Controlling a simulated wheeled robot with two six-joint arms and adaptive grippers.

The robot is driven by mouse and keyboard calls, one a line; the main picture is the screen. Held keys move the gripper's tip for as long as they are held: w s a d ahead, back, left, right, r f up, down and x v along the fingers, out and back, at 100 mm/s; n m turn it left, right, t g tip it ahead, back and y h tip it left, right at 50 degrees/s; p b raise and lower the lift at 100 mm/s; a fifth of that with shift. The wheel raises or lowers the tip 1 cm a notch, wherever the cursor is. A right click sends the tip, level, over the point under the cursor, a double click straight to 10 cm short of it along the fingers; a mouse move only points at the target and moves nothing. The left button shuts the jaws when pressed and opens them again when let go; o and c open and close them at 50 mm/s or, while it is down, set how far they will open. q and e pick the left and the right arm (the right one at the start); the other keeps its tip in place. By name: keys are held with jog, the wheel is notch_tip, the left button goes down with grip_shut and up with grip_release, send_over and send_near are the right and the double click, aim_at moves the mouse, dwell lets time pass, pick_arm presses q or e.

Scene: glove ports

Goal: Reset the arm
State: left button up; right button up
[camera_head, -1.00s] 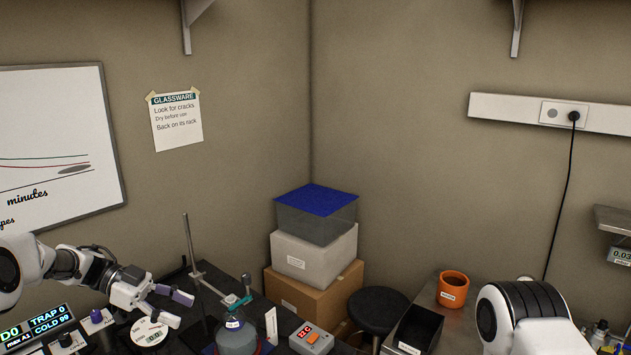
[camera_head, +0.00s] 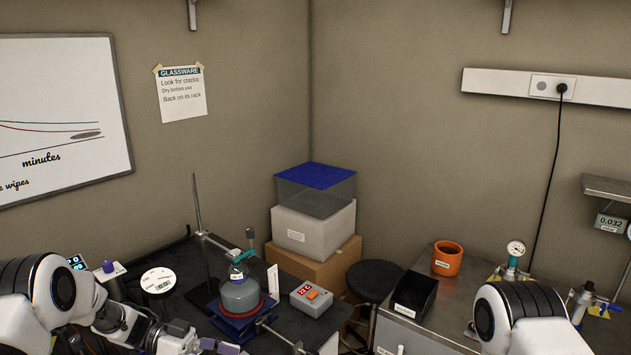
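My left arm comes in from the lower left. Its gripper (camera_head: 217,346) is low in the view, over the front of the dark bench (camera_head: 184,310), with purple-grey fingertips apart and nothing seen between them. My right arm (camera_head: 520,315) shows as a white and black rounded link at the lower right. The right gripper is out of the picture.
A round flask (camera_head: 240,294) sits on a blue stand by a clamp rod (camera_head: 197,215). A grey box with an orange switch (camera_head: 312,298) stands beside it. A black bin (camera_head: 415,296), an orange pot (camera_head: 447,259) and a gauge (camera_head: 516,248) are on the right bench.

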pick_arm(q)
jog(key=s+d+f+n+t+y+b, duration=0.1)
jog(key=s+d+f+n+t+b, duration=0.3)
jog(key=f, duration=0.4)
jog(key=s+d+f+n+t+b, duration=0.1)
jog(key=s+d+f+n+t, duration=0.1)
jog(key=d+f+n+t, duration=0.5)
jog(key=s+a+f+n+g+y+b, duration=0.1)
jog(key=s+a+f+n+y, duration=0.15)
jog(key=f, duration=0.35)
jog(key=s+a+f+n+g+y+b, duration=0.1)
jog(key=s+a+f+g+y, duration=0.1)
jog(key=s+a+f+y, duration=0.3)
jog(key=s+a+f+g+y, duration=0.1)
jog(key=s+a+g+y, duration=0.1)
jog(key=s, duration=0.4)
jog(key=s+a+f+n+g+y, duration=0.1)
jog(key=s+a+f+g+y, duration=0.1)
jog(key=s+a, duration=0.3)
jog(key=s+a+f+n+g+y, duration=0.1)
jog(key=s+a+g+y, duration=0.1)
jog(key=s, duration=0.6)
jog(key=shift+a+f+y, duration=0.25)
jog(key=shift+a+y, duration=0.2)
jog(key=shift+a, duration=0.3)
